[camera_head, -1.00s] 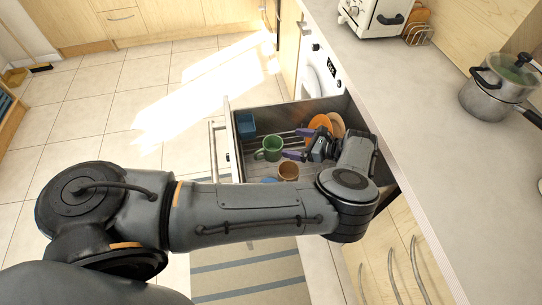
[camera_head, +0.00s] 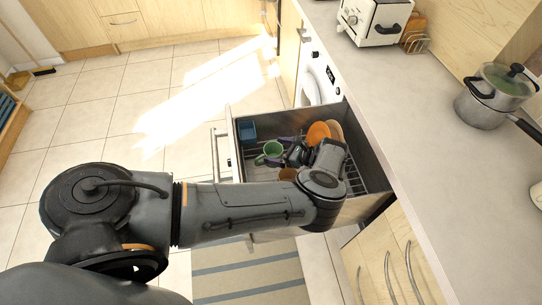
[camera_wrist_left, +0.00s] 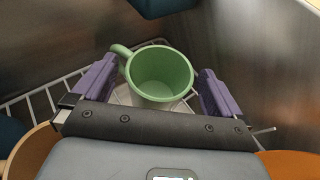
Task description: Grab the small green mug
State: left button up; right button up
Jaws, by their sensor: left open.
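The small green mug (camera_head: 269,151) stands in the open dishwasher-like drawer, toward its left side. In the left wrist view the mug (camera_wrist_left: 160,76) is seen from above, empty, with its handle toward the upper left. My left gripper (camera_head: 279,149) is open, right beside the mug in the head view. In the left wrist view the purple fingers of my left gripper (camera_wrist_left: 157,72) are on either side of the mug, the left one close to the handle. Contact cannot be told. My right gripper is not in view.
The drawer's wire rack (camera_head: 352,178) also holds a blue container (camera_head: 247,129), orange plates (camera_head: 318,133) and a brown mug (camera_head: 287,174), partly hidden by my arm. The drawer walls stand close around. A countertop (camera_head: 425,110) with a pot (camera_head: 485,108) and toaster (camera_head: 374,22) lies to the right.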

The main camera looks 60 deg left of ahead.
pick_arm(q)
jog(key=c, duration=1.6)
jog(key=shift+r, duration=0.2)
